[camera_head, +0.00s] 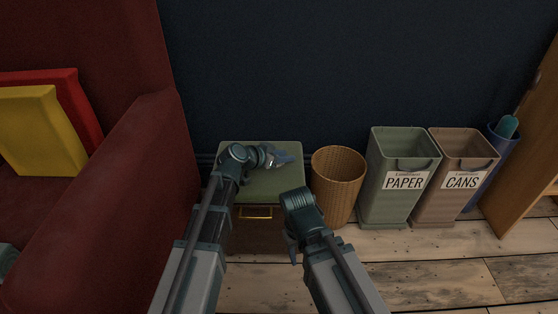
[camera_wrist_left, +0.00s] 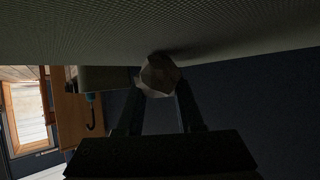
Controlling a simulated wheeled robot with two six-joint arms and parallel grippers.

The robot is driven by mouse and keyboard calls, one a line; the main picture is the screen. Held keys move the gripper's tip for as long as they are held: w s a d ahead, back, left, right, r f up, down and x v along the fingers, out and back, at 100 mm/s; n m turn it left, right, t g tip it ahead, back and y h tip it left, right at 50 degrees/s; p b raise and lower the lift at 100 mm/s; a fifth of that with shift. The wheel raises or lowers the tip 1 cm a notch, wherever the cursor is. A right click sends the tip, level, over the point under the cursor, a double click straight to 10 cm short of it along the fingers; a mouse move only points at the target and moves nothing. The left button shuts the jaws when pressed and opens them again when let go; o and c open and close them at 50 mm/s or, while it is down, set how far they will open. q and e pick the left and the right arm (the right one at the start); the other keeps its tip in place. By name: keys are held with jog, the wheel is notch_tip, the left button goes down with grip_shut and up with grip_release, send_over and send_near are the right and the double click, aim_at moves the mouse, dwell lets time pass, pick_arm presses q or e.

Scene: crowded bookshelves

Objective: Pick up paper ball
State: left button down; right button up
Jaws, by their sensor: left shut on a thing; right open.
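The paper ball (camera_wrist_left: 158,74) is a crumpled grey-brown lump between the fingertips of my left gripper in the left wrist view. My left gripper (camera_wrist_left: 160,92) is shut on it, close against a pale textured surface; I cannot tell if the ball touches that surface. In the head view my left gripper (camera_head: 284,159) is over the green top of a small cabinet (camera_head: 270,187), and I cannot make out the ball there. My right gripper (camera_head: 293,253) is open, low in front of the cabinet; its fingers are partly hidden by its own arm.
A wicker basket (camera_head: 338,180) stands right of the cabinet. Beside it are a green PAPER bin (camera_head: 398,165), a brown CANS bin (camera_head: 455,170) and a blue bin (camera_head: 499,150). A red armchair (camera_head: 140,190) with cushions is on the left. Wooden floor (camera_head: 440,275) is clear in front.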

pick_arm(q)
jog(key=shift+r, duration=0.1)
notch_tip(320, 180, up, 10)
jog(key=p, duration=1)
notch_tip(320, 180, up, 12)
jog(key=p, duration=1.2)
jog(key=shift+r+p, duration=0.25)
jog(key=shift+p, duration=0.05)
jog(key=shift+d+f, duration=0.1)
